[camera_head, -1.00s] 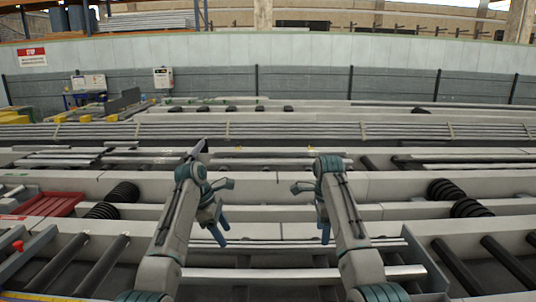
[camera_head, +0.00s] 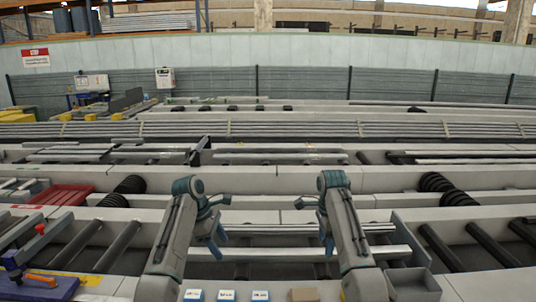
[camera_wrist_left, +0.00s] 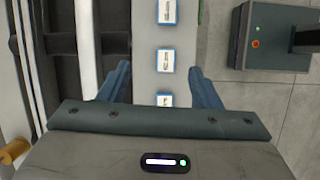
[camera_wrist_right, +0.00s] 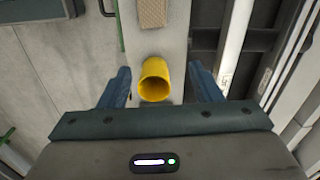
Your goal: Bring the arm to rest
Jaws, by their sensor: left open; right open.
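My left gripper (camera_head: 216,243) hangs pointing down over the near part of the runout table (camera_head: 275,256), with its jaws open and empty. In the left wrist view its blue fingers (camera_wrist_left: 158,86) stand wide apart above a pale ledge with small blue-and-white boxes (camera_wrist_left: 165,60). My right gripper (camera_head: 328,241) also hangs pointing down, open and empty. In the right wrist view a yellow cup (camera_wrist_right: 154,80) shows between its fingers (camera_wrist_right: 160,84), apparently below them and not gripped. Both arms reach forward from the bottom of the head view, apart from each other.
A brown block (camera_head: 303,294) lies on the near ledge. A red tray (camera_head: 62,195) is at the left. A grey bin (camera_head: 412,284) is at the right. Dark rollers (camera_head: 120,246) flank the arms.

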